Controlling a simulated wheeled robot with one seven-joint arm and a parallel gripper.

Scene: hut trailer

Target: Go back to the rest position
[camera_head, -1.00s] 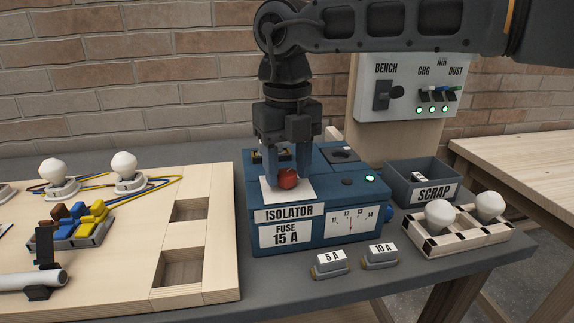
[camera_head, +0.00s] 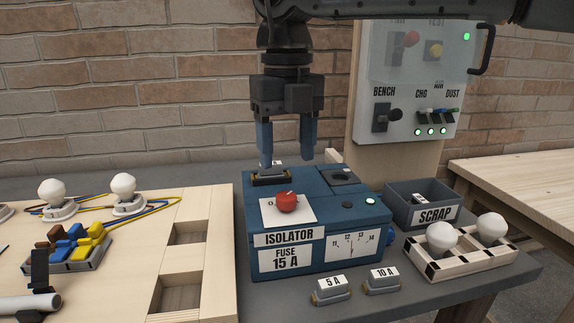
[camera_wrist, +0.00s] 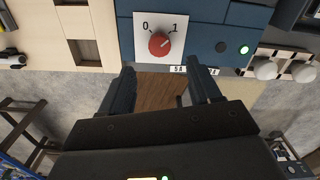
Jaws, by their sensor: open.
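My gripper (camera_head: 287,145) is open and empty, pointing down above and behind the red knob (camera_head: 286,202) in the head view. The knob sits on a white plate on top of the blue isolator box (camera_head: 290,258). In the wrist view the knob (camera_wrist: 160,43) stands between the marks 0 and 1, its pointer turned toward the 1. The gripper fingers (camera_wrist: 160,88) are apart, with nothing between them. A green lamp (camera_head: 370,201) is lit on the box top.
The 5 A fuse (camera_head: 331,290) and 10 A fuse (camera_head: 381,281) lie in front of the box. A scrap bin (camera_head: 432,212), a bulb rack (camera_head: 458,248) and a switch panel (camera_head: 408,90) stand to the right. A wooden board (camera_head: 120,275) with bulbs and wires lies left.

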